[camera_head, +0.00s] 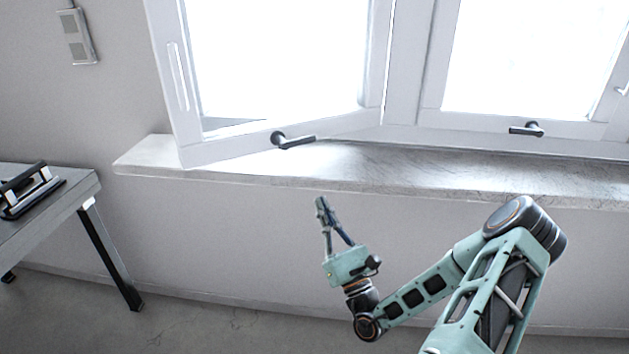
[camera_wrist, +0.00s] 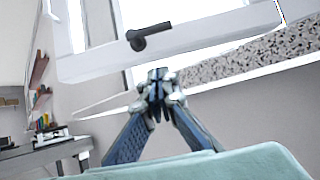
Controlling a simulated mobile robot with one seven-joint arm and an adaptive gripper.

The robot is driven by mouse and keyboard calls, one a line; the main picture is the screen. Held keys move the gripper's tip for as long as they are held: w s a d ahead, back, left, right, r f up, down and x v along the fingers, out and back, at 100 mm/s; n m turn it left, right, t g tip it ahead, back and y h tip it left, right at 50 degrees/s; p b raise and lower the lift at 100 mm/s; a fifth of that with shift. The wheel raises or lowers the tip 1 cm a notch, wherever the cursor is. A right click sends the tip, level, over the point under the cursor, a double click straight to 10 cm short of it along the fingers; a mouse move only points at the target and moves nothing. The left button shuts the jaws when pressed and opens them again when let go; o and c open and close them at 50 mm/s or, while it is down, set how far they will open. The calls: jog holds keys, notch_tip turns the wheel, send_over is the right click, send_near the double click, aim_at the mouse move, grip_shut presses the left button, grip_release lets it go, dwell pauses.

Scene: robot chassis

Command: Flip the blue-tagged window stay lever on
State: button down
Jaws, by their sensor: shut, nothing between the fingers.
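Two dark window levers show in the head view. The left lever (camera_head: 294,141) sits on the bottom rail of the left window sash, which stands swung open into the room. Its handle points right, almost level. The right lever (camera_head: 526,130) is on the bottom of the right window, its handle pointing left. I cannot make out a blue tag on either. My gripper (camera_head: 321,207) is shut and empty, below and in front of the sill, apart from both levers. In the wrist view, a lever (camera_wrist: 148,37) shows above and beyond my gripper (camera_wrist: 158,84).
A stone sill (camera_head: 400,176) runs under the windows, between my gripper and the levers. A table (camera_head: 60,213) with a dark object (camera_head: 30,190) stands at the left. A switch plate (camera_head: 77,37) is on the wall. The space in front of the sill is free.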

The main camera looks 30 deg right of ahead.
jog(key=x, duration=0.8)
jog(key=shift+w+r, duration=0.1)
jog(key=shift+w, duration=0.15)
notch_tip(320, 180, up, 4)
send_over(309, 177)
jog(key=s+a, duration=0.1)
jog(key=shift+r, duration=0.15)
